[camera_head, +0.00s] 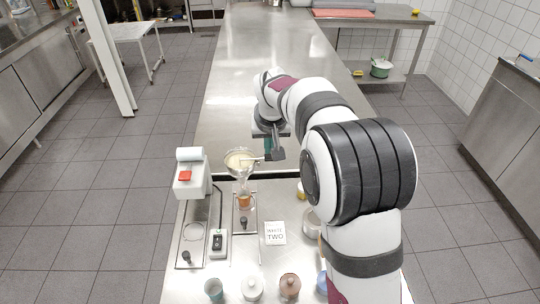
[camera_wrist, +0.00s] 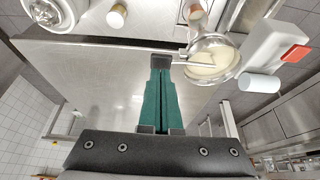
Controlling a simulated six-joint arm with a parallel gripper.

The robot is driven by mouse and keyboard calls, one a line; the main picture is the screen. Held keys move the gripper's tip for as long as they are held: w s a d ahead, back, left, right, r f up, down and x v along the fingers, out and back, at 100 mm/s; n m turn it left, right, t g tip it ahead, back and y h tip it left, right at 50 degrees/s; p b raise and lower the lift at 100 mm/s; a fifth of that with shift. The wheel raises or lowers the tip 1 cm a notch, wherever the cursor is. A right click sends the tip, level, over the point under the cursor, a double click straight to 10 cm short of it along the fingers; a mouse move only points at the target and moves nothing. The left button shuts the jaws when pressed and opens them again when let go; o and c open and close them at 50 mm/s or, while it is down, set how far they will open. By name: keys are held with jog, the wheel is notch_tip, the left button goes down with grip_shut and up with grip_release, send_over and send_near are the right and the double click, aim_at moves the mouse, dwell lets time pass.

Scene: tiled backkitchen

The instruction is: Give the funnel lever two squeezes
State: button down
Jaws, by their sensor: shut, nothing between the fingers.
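The funnel (camera_head: 232,168) is a clear bowl of pale cream batter on a stand, left of my gripper (camera_head: 277,155). In the wrist view the funnel (camera_wrist: 228,70) is right of the fingertips. Its thin lever (camera_head: 258,159) sticks out rightward toward my gripper; in the wrist view the lever (camera_wrist: 190,63) runs from the bowl to the dark fingertips. My gripper's green fingers (camera_wrist: 161,62) are shut together with nothing between them, at the lever's outer end. Whether they touch the lever, I cannot tell. An amber cup (camera_head: 243,201) is under the funnel.
A white device with a red button (camera_head: 185,176) stands left of the funnel. A switch box (camera_head: 217,242), a card reading "WHITE TWO" (camera_head: 275,233), a teal cup (camera_head: 214,289) and lidded jars (camera_head: 289,287) are nearer. The steel counter (camera_head: 225,110) beyond is clear.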

jog(key=shift+f, duration=0.85)
jog(key=shift+r, duration=2.25)
jog(key=s+d+r+m+g, duration=0.1)
jog(key=s+d+m, duration=0.1)
jog(key=s, duration=0.9)
jog(key=s+d+r+m+g, duration=0.1)
jog(key=s+d+g, duration=0.1)
jog(key=s, duration=1)
jog(key=s+f+m+g+y, duration=0.1)
jog(key=s+f, duration=0.1)
jog(key=s, duration=0.6)
jog(key=s+a+f+m, duration=0.1)
jog(key=s+f, duration=0.1)
jog(key=s, duration=0.6)
jog(key=shift+s+f+m+g+y, duration=0.3)
jog(key=shift+s+f+g+y, duration=0.05)
jog(key=shift+f+g+y, duration=0.05)
